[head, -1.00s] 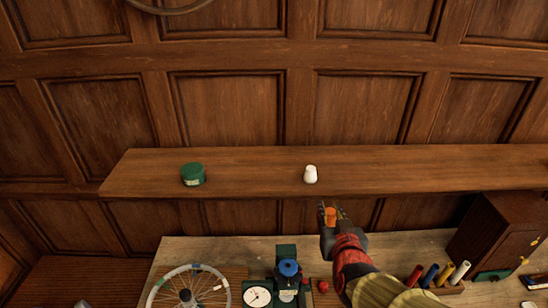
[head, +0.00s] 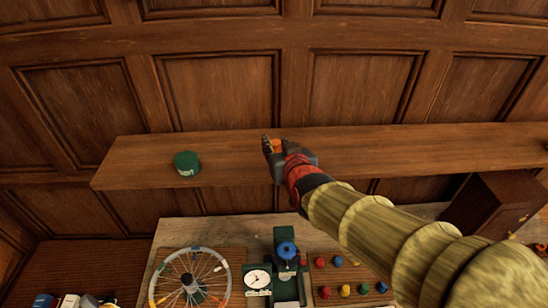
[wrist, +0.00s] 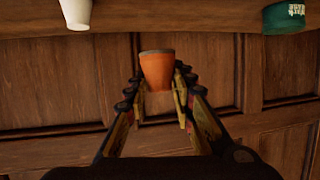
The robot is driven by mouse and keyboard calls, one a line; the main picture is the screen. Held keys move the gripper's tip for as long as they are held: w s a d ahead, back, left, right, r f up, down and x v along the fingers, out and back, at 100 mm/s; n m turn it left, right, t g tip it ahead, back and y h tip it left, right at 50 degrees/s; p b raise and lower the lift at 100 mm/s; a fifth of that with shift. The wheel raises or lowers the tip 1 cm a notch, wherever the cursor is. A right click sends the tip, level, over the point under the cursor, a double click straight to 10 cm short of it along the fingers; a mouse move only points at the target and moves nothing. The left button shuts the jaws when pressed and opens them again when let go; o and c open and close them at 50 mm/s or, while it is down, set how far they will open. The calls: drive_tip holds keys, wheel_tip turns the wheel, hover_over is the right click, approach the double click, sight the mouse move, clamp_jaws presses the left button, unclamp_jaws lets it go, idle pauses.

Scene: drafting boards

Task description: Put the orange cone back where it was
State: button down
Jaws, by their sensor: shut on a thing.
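The orange cone (head: 277,146) is held between the fingers of my gripper (head: 270,147). In the wrist view the cone (wrist: 157,70) sits between both finger pads, its wider end toward the shelf. In the head view the gripper overlaps the wooden shelf (head: 400,150), right of the green tin; whether the cone touches the shelf cannot be told. In the wrist view the cone appears apart from the shelf board (wrist: 190,20).
The green tin (head: 187,163) stands on the shelf's left part. A white piece (wrist: 76,12) shows in the wrist view; my gripper and arm hide it in the head view. Below are a spoked wheel (head: 190,280), a dial device (head: 257,278) and several coloured pegs (head: 345,290).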

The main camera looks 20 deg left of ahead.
drive_tip(key=w+f, duration=0.1)
drive_tip(key=w+a+f, duration=0.1)
drive_tip(key=f, duration=0.1)
drive_tip(key=w+a+f+p, duration=0.1)
drive_tip(key=f, duration=0.1)
drive_tip(key=shift+w+a, duration=0.1)
drive_tip(key=shift+w, duration=0.3)
drive_tip(key=shift+w+a+f, duration=0.1)
drive_tip(key=shift+w+f, duration=0.05)
drive_tip(key=shift+f, duration=0.35)
wheel_tip(320, 180, down, 3)
drive_tip(key=shift+w+r+p, duration=0.1)
drive_tip(key=shift+p, duration=0.4)
drive_tip(key=c, duration=1.6)
unclamp_jaws()
drive_tip(key=shift+o, duration=0.5)
drive_tip(key=shift+r, duration=0.1)
drive_tip(key=b+v, duration=0.2)
drive_tip(key=v, duration=1)
drive_tip(key=shift+b, duration=0.4)
